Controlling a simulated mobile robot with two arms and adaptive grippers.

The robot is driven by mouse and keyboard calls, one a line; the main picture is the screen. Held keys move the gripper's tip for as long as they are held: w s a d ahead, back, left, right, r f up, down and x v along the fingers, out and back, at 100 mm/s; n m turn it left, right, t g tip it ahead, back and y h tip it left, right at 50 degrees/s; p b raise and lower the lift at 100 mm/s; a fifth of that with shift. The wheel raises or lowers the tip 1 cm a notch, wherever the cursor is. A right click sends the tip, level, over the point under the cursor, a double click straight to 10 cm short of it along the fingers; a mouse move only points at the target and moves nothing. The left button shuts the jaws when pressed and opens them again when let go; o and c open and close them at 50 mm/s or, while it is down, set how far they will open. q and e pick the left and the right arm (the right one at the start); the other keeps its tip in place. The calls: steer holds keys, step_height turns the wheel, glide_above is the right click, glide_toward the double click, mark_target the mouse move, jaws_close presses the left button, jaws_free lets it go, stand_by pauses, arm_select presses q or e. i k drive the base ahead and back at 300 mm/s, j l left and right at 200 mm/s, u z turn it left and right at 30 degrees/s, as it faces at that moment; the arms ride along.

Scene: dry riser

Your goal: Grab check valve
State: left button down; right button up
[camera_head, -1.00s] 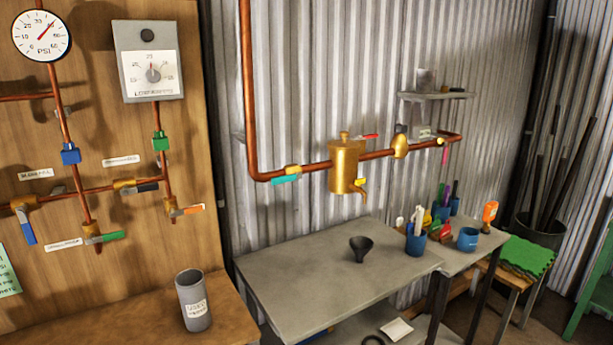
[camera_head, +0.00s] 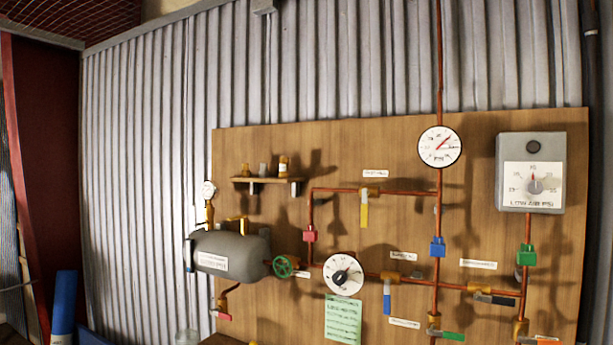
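I cannot tell for sure which thing is the check valve. A small wooden shelf (camera_head: 262,181) on the board holds a few small fittings. One is a brass fitting (camera_head: 283,165) at its right end, one is a grey fitting (camera_head: 263,170) in the middle, and one is a dark yellowish fitting (camera_head: 245,170) at its left. Copper pipes on the board carry coloured valves, among them a yellow-handled valve (camera_head: 364,208). Neither of my grippers shows in the head view.
The wooden board (camera_head: 400,155) stands before a corrugated metal wall (camera_head: 140,150). A grey tank (camera_head: 230,250) with a green handwheel (camera_head: 283,267) sits at its left. Gauges (camera_head: 439,147) and a grey switch box (camera_head: 532,170) are at right. A blue object (camera_head: 65,303) stands at lower left.

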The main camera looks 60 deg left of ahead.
mark_target(284, 162)
steer(key=u, duration=1.95)
